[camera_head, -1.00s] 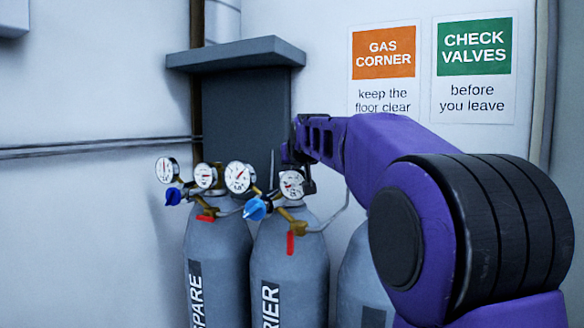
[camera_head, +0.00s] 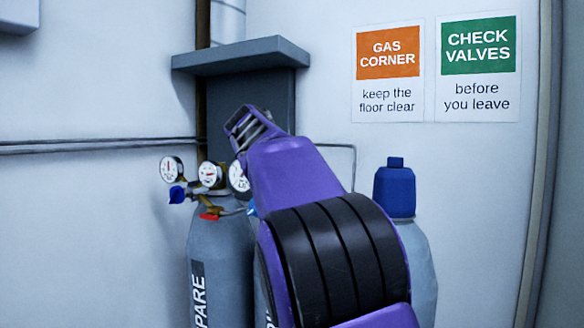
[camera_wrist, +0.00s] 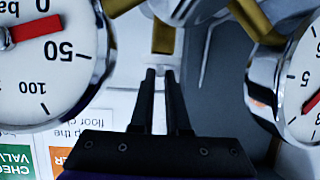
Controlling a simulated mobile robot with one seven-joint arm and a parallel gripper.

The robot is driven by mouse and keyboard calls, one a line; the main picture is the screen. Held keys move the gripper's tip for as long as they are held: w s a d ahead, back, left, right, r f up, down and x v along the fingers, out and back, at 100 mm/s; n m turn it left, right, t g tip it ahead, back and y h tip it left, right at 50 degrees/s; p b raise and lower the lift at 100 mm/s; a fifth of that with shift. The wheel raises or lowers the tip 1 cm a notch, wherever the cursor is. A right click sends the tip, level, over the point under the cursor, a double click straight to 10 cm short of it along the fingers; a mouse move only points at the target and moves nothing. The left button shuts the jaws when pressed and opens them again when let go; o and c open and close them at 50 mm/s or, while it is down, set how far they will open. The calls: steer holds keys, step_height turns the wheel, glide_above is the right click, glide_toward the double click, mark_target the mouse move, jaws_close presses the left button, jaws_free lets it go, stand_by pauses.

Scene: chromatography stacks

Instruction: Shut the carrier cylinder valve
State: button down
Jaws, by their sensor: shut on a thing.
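The grey carrier cylinder (camera_head: 263,288) shows only as a sliver with part of its label; my arm hides its valve and most of its regulator in the head view. In the wrist view my gripper (camera_wrist: 159,75) has its two dark fingers nearly together, with their tips at a brass part (camera_wrist: 163,38) of the valve fittings. What lies between the fingertips is mostly hidden. A large pressure gauge (camera_wrist: 45,65) is on the left of the fingers and another gauge (camera_wrist: 300,90) on the right, both close. The fingers do not show in the head view.
The spare cylinder (camera_head: 220,265) stands left of the carrier, with gauges (camera_head: 172,168), a blue knob (camera_head: 177,194) and a red lever (camera_head: 210,216). A blue-capped cylinder (camera_head: 395,190) stands right. A grey ledge (camera_head: 245,55) projects above; wall signs (camera_head: 388,75) hang right.

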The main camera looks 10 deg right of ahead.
steer(key=shift+w+a+m+g+h+p, duration=0.1)
steer(key=shift+a+m+g+h+p, duration=0.05)
steer(key=shift+m+g+h+p, duration=0.3)
steer(key=shift+m+h, duration=0.25)
steer(key=c, duration=0.9)
jaws_free()
steer(key=b+v, duration=0.2)
steer(key=v, duration=1.5)
steer(key=shift+r, duration=0.25)
